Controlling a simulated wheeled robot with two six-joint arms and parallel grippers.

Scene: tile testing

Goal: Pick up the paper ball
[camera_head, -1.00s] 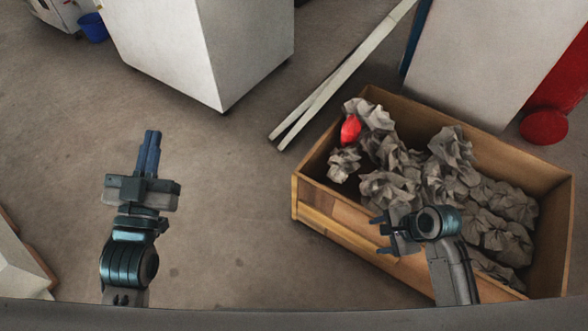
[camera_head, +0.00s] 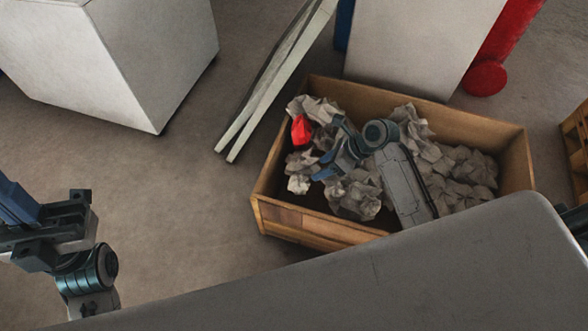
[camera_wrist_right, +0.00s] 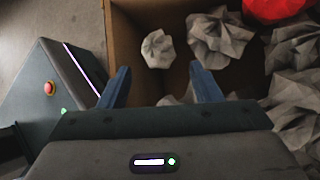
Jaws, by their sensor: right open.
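Several crumpled grey paper balls lie in a wooden crate (camera_head: 290,220). A small paper ball (camera_head: 298,184) sits near the crate's left wall; a small ball (camera_wrist_right: 158,48) shows in the right wrist view, ahead of and between the fingertips, apart from them. A larger paper ball (camera_wrist_right: 220,38) lies to its right. My right gripper (camera_head: 326,150) is open and empty over the crate's left part; its fingers also show in the right wrist view (camera_wrist_right: 158,70). My left gripper (camera_head: 12,200) is at the left edge, fingers together, tips cut off, away from the crate.
A red object (camera_head: 301,130) lies among the paper in the crate's back left corner. Long pale boards (camera_head: 270,85) lie left of the crate. White cabinets (camera_head: 110,60) stand behind.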

